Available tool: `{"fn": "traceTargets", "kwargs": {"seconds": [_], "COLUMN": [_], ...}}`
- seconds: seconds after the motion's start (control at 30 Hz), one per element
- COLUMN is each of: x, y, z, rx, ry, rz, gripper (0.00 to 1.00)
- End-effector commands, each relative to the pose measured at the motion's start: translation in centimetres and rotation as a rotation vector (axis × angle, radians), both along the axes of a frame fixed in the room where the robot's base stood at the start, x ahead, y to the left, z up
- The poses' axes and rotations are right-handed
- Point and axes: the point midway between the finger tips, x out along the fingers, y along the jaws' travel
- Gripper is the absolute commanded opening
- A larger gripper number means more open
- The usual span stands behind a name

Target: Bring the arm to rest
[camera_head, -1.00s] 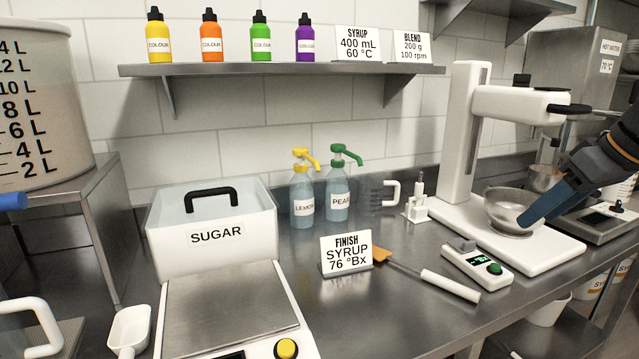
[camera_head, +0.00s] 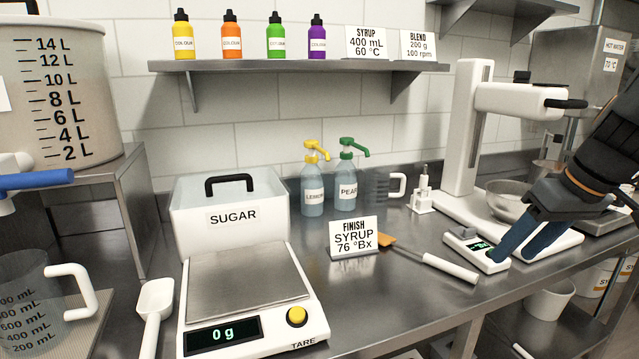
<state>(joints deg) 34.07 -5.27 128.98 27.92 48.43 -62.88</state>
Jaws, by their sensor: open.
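My gripper (camera_head: 508,254) comes in from the right edge with its blue fingers pointing down and left. The fingers are apart with nothing visible between them. Their tips are over or beside the small white meter (camera_head: 476,249) with a dark display; I cannot tell whether they touch it. The metal bowl (camera_head: 508,200) on the white stand mixer (camera_head: 468,140) is behind my gripper and partly hidden by it.
The scale (camera_head: 245,285) reads 0 g before the sugar bin (camera_head: 225,205). Pump bottles (camera_head: 314,185), a shelf (camera_head: 290,67) and a measuring jug (camera_head: 35,310) also stand around. Bare counter shows in front of the card.

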Motion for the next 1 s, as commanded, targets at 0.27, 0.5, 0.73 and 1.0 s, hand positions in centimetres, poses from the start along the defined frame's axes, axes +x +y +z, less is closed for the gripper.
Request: {"fn": "traceTargets", "kwargs": {"seconds": [0.27,0.5,0.73,1.0], "x": [-1.9,-5.8,-8.1,-8.4], "y": [7.5,13.9,16.3,16.6], "z": [-7.9,-15.0,-17.9,-18.1], "rx": [-0.008,-0.093,-0.145,-0.150], "ry": [0.196,0.339,0.376,0.379], "rz": [-0.065,-0.148,-0.192,-0.205], "gripper": [0.50,0.50,0.50,0.50]}}
